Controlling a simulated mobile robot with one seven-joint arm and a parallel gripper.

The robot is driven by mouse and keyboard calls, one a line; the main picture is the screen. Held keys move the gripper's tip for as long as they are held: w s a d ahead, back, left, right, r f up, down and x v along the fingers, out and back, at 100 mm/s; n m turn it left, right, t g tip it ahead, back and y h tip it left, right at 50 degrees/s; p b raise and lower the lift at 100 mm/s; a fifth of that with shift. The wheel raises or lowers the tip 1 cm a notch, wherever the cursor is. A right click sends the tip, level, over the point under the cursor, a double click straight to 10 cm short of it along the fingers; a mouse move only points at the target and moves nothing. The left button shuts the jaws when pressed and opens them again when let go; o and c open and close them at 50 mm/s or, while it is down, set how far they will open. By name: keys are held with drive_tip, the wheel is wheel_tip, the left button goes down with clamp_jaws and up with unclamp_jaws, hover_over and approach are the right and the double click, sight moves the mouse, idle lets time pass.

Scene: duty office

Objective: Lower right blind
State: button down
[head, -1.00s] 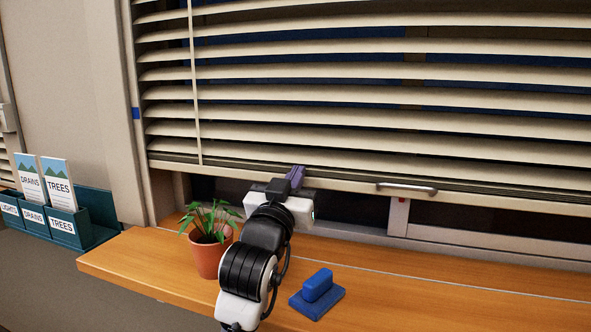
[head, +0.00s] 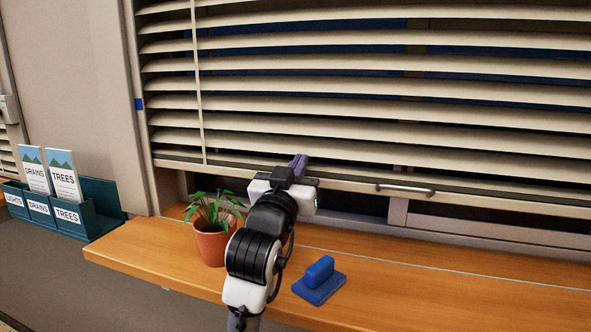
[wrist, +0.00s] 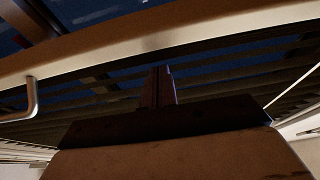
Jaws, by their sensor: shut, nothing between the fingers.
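The blind (head: 370,105) has wide cream slats and hangs over most of the window. Its bottom rail (head: 345,179) is a little above the sill, with a dark gap below it. A metal bar handle (head: 405,189) is on the rail, right of my gripper. My gripper (head: 299,166) is shut and empty; its purple fingers overlap the rail in the head view, left of the handle. In the wrist view the shut fingers (wrist: 160,88) point towards the slats, the rail (wrist: 150,42) crosses above them, and the handle (wrist: 32,97) is at left. Contact with the rail cannot be told.
A potted plant (head: 212,240) stands on the wooden sill (head: 430,275), close left of my arm. A blue block-like object (head: 319,280) lies right of my arm. A leaflet rack (head: 85,215) is at far left. The sill's right part is clear.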

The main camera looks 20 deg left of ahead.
wheel_tip(320, 180, up, 3)
drive_tip(key=shift+d+f+p, duration=0.1)
drive_tip(key=shift+f+p, duration=0.05)
drive_tip(key=shift+p, duration=0.45)
drive_tip(key=c, duration=2.2)
unclamp_jaws()
drive_tip(key=b+v, duration=0.1)
drive_tip(key=v, duration=0.2)
drive_tip(key=b+v, duration=0.1)
drive_tip(key=v, duration=0.2)
drive_tip(key=f+b+v, duration=0.1)
drive_tip(key=v, duration=0.3)
drive_tip(key=shift+w+b, duration=0.15)
drive_tip(key=shift+b, duration=0.2)
drive_tip(key=c, duration=1.7)
unclamp_jaws()
drive_tip(key=shift+o, duration=0.9)
drive_tip(key=m+g+h+p, duration=1)
drive_tip(key=m+g+h, duration=0.15)
drive_tip(key=m, duration=1.35)
approach(403, 189)
drive_tip(key=shift+t, duration=0.45)
drive_tip(key=p+x, duration=0.5)
drive_tip(key=x, duration=0.4)
drive_tip(key=shift+d+f, duration=0.2)
drive_tip(key=shift+w+d+f, duration=0.2)
drive_tip(key=shift+w+d, duration=0.2)
drive_tip(key=shift+d, duration=0.1)
drive_tip(key=shift+c, duration=0.3)
